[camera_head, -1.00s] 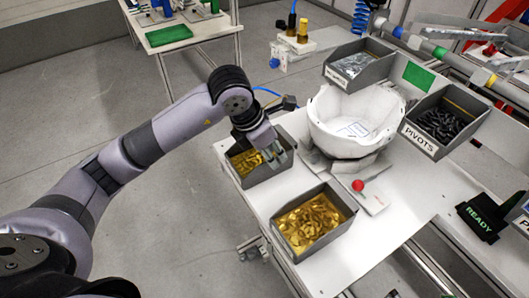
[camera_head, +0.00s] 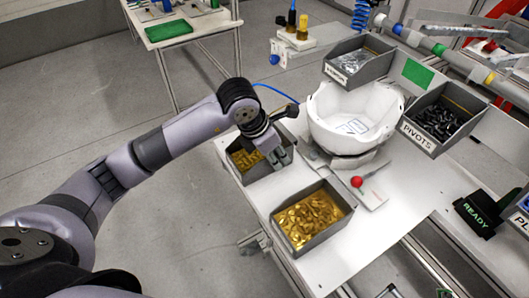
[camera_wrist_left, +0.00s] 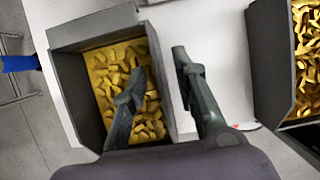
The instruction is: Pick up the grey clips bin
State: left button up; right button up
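A grey bin (camera_head: 262,172) with gold-yellow clip-like pieces stands on the white table's left end. It also fills the left of the left wrist view (camera_wrist_left: 78,98). No label can be read on it. My left gripper (camera_head: 281,158) is at its right wall. In the left wrist view my left gripper (camera_wrist_left: 160,70) is open, one finger over the pieces inside and the other outside the wall. Contact with the wall cannot be made out. A second grey bin (camera_head: 322,236) of similar gold pieces stands nearer on the table. My right gripper is not in view.
A white helmet shell (camera_head: 335,135) sits right of the gripper, with a red ball (camera_head: 357,181) in front. A PIVOTS bin (camera_head: 420,137) and another grey bin (camera_head: 372,72) stand behind. Bare white table (camera_head: 400,205) lies to the right.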

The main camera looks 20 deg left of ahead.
pick_arm(q)
jog(key=shift+f, duration=0.1)
jog(key=shift+c, duration=0.3)
grip_shut()
dwell(0.5)
